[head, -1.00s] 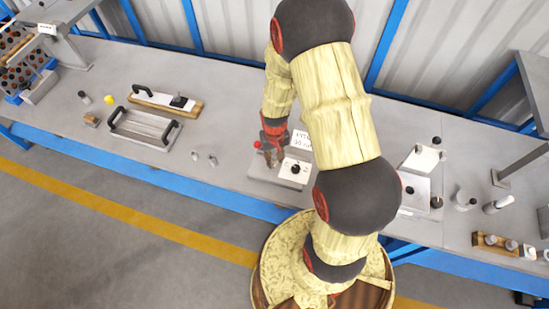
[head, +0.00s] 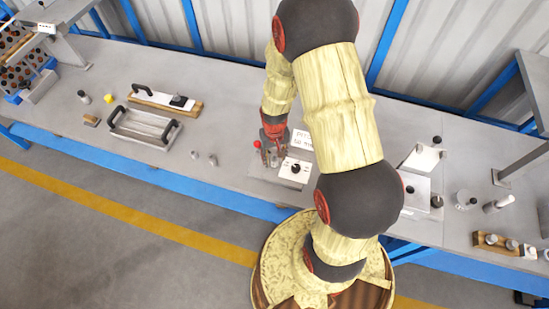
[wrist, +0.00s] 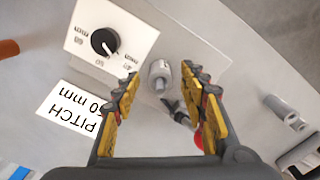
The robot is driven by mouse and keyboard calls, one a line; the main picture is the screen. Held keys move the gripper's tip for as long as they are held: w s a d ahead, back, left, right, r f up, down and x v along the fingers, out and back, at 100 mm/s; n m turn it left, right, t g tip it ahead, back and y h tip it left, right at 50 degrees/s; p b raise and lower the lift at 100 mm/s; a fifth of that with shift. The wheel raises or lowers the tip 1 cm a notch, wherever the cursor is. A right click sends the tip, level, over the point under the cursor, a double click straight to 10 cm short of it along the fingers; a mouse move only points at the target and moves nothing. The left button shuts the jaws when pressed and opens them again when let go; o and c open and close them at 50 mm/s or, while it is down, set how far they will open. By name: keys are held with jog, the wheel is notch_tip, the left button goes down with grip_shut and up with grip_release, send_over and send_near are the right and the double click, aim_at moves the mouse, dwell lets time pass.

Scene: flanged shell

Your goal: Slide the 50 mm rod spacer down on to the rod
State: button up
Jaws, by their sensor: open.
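My gripper (wrist: 165,105) is open, its yellow-padded fingers apart on either side of a short grey metal cylinder (wrist: 158,77). The cylinder has a lighter, narrower round part at its near end. I cannot tell whether it is the spacer sitting on the rod or the fixture's own post; no contact with the fingers shows. In the head view my gripper (head: 271,153) is low over the fixture plate (head: 262,172), left of the white dial block.
The white dial block (wrist: 110,38) with a black knob stands beside the fingers. A red ball knob (wrist: 199,141) on a dark lever is close to the right finger. A "PITCH 50 mm" card (wrist: 72,112) lies nearby. A handled tray (head: 143,127) is farther left.

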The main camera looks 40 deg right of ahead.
notch_tip(320, 180, up, 11)
jog(key=shift+f, duration=0.1)
dwell(0.7)
